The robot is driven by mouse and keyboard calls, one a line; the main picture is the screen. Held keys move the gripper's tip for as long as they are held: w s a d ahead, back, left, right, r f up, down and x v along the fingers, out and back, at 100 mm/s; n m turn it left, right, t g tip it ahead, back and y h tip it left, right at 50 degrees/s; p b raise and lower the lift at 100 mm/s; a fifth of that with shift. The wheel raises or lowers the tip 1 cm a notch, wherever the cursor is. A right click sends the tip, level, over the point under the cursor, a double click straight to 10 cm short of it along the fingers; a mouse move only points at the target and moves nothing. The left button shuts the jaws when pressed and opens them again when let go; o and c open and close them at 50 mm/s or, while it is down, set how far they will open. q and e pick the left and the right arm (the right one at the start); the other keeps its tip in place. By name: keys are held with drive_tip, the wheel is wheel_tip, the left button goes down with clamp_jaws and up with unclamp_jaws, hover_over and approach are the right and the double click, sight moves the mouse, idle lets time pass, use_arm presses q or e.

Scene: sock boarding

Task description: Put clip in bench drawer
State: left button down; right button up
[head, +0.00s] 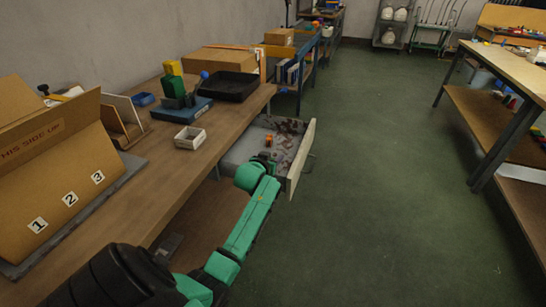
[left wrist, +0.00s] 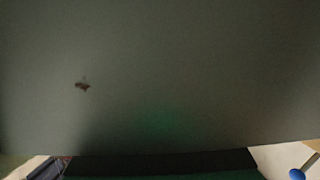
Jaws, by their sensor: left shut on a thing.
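The bench drawer (head: 296,160) is pulled out from the front of the wooden bench, with a grey inside and a pale front panel. My left gripper (head: 250,174) is at the end of the green arm, over the near part of the open drawer. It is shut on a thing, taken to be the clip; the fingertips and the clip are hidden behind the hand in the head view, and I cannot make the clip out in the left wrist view. A small orange item (head: 268,140) shows in the drawer beyond the hand. My right gripper is not in view.
Several reddish-brown bits (head: 290,127) lie in the drawer. On the bench (head: 165,190) stand a white open box (head: 190,137), a black tray (head: 229,86), a blue-based device (head: 181,110) and a numbered cardboard stand (head: 65,180). The green floor (head: 380,180) to the right is clear.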

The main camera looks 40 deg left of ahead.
use_arm(q)
drive_tip(key=shift+s+d+f, duration=0.1)
drive_tip(key=shift+f, duration=0.2)
drive_tip(key=shift+c, duration=1.7)
unclamp_jaws()
drive_tip(key=shift+f, duration=0.2)
drive_tip(key=shift+s+r, duration=0.1)
drive_tip(key=shift+r, duration=0.45)
drive_tip(key=p+v, duration=0.1)
drive_tip(key=v, duration=1.1)
drive_tip(key=shift+r+p, duration=0.25)
drive_tip(key=shift+p, duration=0.15)
